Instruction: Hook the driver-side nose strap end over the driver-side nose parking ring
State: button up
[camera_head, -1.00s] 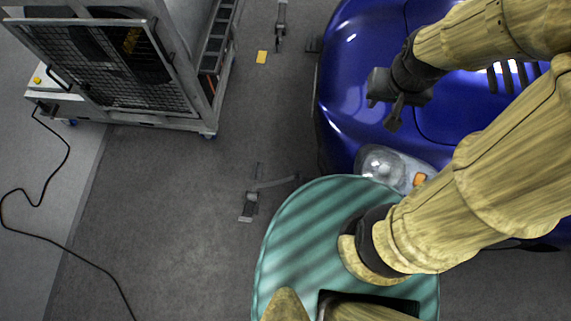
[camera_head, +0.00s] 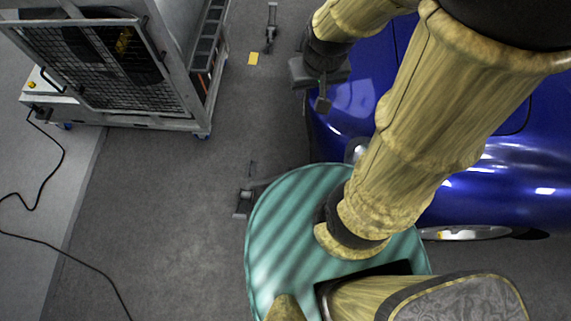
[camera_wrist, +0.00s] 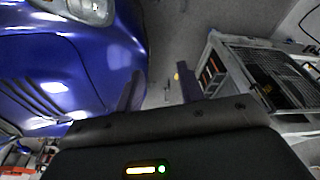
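My gripper (camera_head: 322,88) is over the nose edge of the blue car (camera_head: 345,108) in the head view. In the wrist view its two fingers (camera_wrist: 160,88) stand apart with nothing between them. A grey floor fitting with a strap-like arm (camera_head: 247,196) lies on the floor, left of my green base. A second grey fitting (camera_head: 270,28) lies farther up, left of the car. I cannot tell which parts are strap end or parking ring. A small fitting (camera_wrist: 168,95) shows between the fingers in the wrist view, on the floor beyond.
A grey caged machine (camera_head: 110,65) on wheels stands at upper left, with a black cable (camera_head: 60,165) on the floor. A yellow marker (camera_head: 253,58) lies between machine and car. The floor between them is mostly clear. The headlight (camera_wrist: 90,10) shows in the wrist view.

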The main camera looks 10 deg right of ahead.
jog(key=shift+f, duration=0.1)
jog(key=m+g+b, duration=0.3)
jog(key=m+b, duration=0.1)
jog(key=b, duration=4.6)
send_over(291, 169)
notch_tip(291, 169, down, 77)
jog(key=shift+a+f, duration=0.1)
jog(key=shift+f, duration=0.25)
jog(key=shift+f, duration=0.15)
notch_tip(291, 169, down, 5)
jog(key=b, duration=0.5)
jog(key=shift+f, duration=0.1)
jog(key=shift+f+b, duration=0.75)
jog(key=shift+f, duration=1)
jog(key=shift+c, duration=0.5)
